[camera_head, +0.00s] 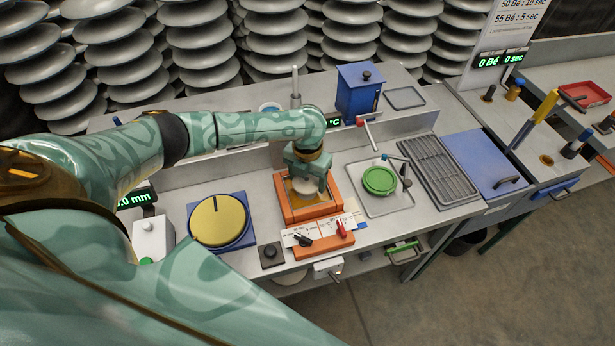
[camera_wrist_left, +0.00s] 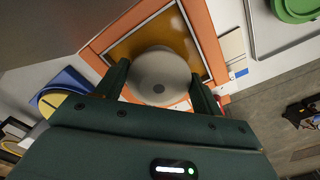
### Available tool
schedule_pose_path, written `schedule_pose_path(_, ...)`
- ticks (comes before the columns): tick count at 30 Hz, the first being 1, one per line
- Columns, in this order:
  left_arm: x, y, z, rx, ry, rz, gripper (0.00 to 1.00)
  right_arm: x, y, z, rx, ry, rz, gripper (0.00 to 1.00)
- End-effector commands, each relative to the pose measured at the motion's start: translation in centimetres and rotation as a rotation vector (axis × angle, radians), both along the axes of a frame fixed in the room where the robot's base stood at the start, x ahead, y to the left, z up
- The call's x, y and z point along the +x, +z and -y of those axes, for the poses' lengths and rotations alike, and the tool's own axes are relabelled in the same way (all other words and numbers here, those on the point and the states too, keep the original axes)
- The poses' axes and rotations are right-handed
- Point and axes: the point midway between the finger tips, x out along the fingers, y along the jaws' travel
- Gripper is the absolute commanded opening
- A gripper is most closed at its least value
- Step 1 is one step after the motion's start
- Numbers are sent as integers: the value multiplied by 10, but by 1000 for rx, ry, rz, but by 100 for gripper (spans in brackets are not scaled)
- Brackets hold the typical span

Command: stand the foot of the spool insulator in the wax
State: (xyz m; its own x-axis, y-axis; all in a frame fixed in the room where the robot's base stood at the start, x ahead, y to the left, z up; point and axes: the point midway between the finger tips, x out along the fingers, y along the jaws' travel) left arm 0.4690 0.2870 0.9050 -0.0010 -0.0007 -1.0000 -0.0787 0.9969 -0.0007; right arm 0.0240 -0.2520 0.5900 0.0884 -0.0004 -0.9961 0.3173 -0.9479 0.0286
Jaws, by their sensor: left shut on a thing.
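The spool insulator shows as a pale round body (camera_head: 304,185) in the head view, mostly covered by my left gripper (camera_head: 308,178). In the left wrist view the insulator (camera_wrist_left: 160,75) shows its round grey-white end with a dark centre, between the two dark fingers of my left gripper (camera_wrist_left: 162,88). The gripper is shut on it. The amber wax (camera_wrist_left: 138,40) lies in an orange-framed square bath (camera_wrist_left: 209,42), directly behind the insulator in this view. The insulator's foot is hidden, so I cannot tell whether it touches the wax. My right gripper is not in view.
A yellow disc (camera_head: 218,220) on a blue base is left of the bath. A green round dish (camera_head: 380,180) on a tray and a dark grate (camera_head: 437,170) are to the right. A blue box (camera_head: 360,90) stands behind. A control panel with levers (camera_head: 322,238) is in front.

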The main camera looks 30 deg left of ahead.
Motion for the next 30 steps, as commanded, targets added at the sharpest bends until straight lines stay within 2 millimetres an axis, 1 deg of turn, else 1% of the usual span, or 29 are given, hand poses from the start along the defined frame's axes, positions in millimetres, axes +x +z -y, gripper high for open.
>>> schedule_pose_path(13, 0, 0, 0, -1, 0, 0, 45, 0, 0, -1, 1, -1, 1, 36)
schedule_pose_path(16, 0, 3, 0, -1, 0, 1, 45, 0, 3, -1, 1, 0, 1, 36)
schedule_pose_path(30, 0, 37, 0, -1, 0, 2, 45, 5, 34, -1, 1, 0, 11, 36)
